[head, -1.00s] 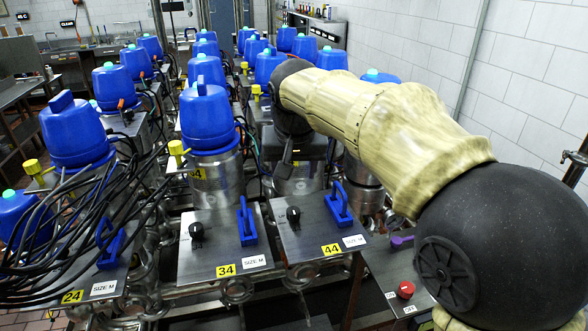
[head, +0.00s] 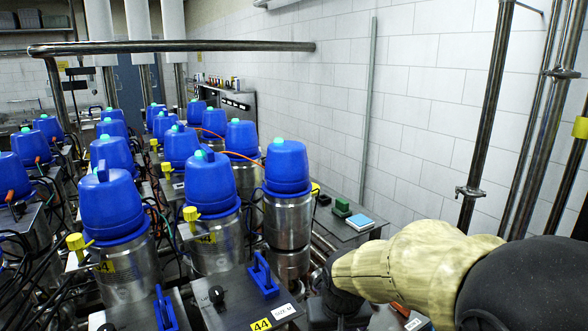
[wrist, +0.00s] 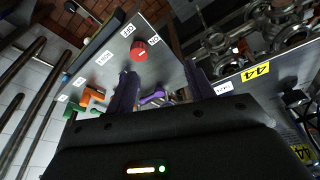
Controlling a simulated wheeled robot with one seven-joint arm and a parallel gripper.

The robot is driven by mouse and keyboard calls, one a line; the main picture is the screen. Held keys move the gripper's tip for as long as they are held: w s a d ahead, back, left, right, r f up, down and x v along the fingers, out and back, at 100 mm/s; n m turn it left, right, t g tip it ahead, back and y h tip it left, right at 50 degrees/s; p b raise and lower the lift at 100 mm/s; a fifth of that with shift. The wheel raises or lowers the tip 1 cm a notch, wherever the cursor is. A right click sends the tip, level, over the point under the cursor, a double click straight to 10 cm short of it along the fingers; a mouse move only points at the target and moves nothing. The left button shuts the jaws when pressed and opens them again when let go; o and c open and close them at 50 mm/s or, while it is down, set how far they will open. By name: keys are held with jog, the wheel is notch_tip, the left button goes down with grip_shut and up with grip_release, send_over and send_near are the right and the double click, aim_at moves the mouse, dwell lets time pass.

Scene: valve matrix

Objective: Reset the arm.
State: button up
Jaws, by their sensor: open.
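My arm (head: 425,268) is in its cream sleeve with black joints. It enters the head view at the lower right and bends down to a dark wrist (head: 338,305) in front of the valve rows. My gripper fingers are hidden in the head view. In the wrist view my gripper (wrist: 162,88) is open, its two dark fingers apart. A purple handle (wrist: 153,97) shows beyond the gap between them. I see no object held, and I cannot tell how far the handle is from the fingers.
Blue-capped valves (head: 212,190) stand in rows at left and centre. A panel marked 44 (head: 240,300) is beside my wrist. A metal panel in the wrist view carries a red knob (wrist: 139,54) and orange handles (wrist: 90,97). Pipes (head: 487,110) line the right wall.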

jog(key=s+d+f+m, duration=0.1)
jog(key=s+d+f, duration=0.5)
jog(key=s, duration=0.3)
jog(key=shift+s+d+f+g, duration=0.15)
jog(key=shift+d+g, duration=0.15)
jog(key=shift+d, duration=0.55)
dwell(1.4)
jog(key=c, duration=0.3)
jog(key=shift+c, duration=0.4)
